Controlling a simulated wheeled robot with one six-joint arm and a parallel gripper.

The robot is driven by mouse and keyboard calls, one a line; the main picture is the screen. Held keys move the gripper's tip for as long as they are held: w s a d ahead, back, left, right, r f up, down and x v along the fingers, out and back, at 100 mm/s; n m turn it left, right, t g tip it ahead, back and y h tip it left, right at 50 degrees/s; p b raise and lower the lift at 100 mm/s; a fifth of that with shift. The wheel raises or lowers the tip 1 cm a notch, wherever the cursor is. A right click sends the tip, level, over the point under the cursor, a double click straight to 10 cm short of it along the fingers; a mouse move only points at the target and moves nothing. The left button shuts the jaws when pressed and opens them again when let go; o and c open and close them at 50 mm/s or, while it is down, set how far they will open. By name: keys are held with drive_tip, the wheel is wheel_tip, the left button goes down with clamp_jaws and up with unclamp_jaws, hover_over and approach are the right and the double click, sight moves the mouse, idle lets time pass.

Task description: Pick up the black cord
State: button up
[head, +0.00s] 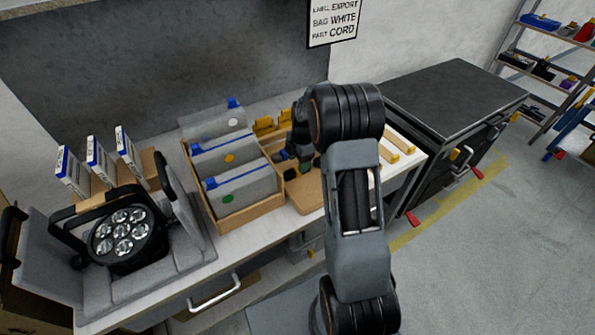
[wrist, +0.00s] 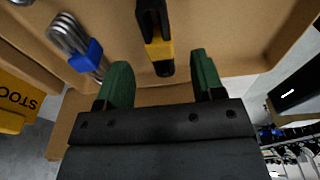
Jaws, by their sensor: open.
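A black looped bundle with a yellow band, which looks like the black cord (wrist: 157,40), lies in a cardboard tray (wrist: 225,30) in the wrist view. My gripper (wrist: 157,82) is open, its two green fingertips apart. The cord's near end lies just beyond the fingertips, between them in the picture; I see no contact. In the head view my gripper (head: 299,168) is low over the tray on the bench, and my arm hides much of that area. I cannot make out the cord there.
A grey looped cord with a blue band (wrist: 75,45) lies left of the black one. A box of bags (head: 235,170) and a par can (head: 125,235) stand left on the bench. A dark cabinet (head: 455,95) stands right.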

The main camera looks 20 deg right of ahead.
drive_tip(key=shift+a+f, duration=0.2)
drive_tip(key=shift+f, duration=1.85)
drive_tip(key=shift+c, duration=0.4)
drive_tip(key=c, duration=1)
